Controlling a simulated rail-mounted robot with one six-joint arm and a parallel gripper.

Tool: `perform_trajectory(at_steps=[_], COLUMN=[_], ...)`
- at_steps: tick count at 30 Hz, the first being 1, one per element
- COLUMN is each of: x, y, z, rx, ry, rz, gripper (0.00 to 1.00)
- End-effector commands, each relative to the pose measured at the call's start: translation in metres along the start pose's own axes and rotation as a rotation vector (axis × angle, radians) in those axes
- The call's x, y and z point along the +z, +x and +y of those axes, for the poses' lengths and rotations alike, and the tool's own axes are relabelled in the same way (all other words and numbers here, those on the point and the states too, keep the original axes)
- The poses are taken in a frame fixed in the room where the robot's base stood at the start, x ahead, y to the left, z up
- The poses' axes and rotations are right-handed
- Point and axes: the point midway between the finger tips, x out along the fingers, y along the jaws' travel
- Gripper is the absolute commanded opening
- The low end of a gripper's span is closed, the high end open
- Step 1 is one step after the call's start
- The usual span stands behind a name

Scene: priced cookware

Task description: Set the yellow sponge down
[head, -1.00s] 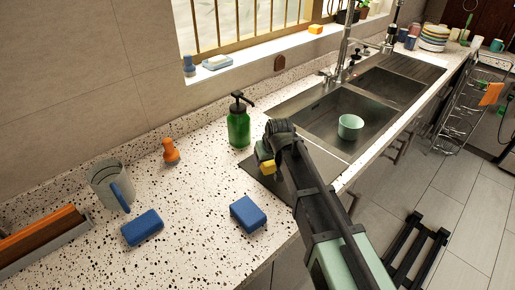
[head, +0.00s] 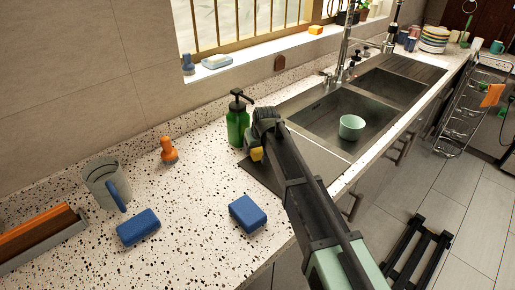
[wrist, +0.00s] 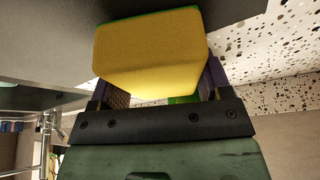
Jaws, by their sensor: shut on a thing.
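The yellow sponge (wrist: 150,52) fills the upper middle of the wrist view, held between the fingers of my gripper (wrist: 155,95). In the head view a small yellow part of the sponge (head: 257,154) shows beside my gripper (head: 258,150); the wrist hides the rest. My gripper is shut on the sponge over the dark drainboard (head: 262,183) to the left of the sink, close to the green bottle. I cannot tell whether the sponge touches the surface.
A green pump bottle (head: 237,122) stands just left of my gripper. Two blue sponges (head: 248,213), a grey mug (head: 104,184) and an orange-handled brush (head: 168,150) are on the speckled counter.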

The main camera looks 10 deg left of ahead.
Motion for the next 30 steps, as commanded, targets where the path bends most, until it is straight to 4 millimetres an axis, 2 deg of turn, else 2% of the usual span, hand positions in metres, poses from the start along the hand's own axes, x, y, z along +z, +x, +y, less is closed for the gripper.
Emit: perform_trajectory(at_steps=[7,8,12,20,23,26,30], x=[0.003,0.003,0.003,0.002,0.000,-0.001,-0.003], y=[0.008,0.006,0.006,0.005,-0.002,-0.020,-0.057], z=[0.000,0.000,0.000,0.000,0.000,0.000,-0.001], rx=[0.000,0.000,0.000,0.000,0.000,0.000,0.000], ry=[0.000,0.000,0.000,0.000,0.000,0.000,0.000], rz=[0.000,0.000,0.000,0.000,0.000,0.000,0.000], gripper=[0.53,0.76,0.97,0.97,0.97,0.97,0.97])
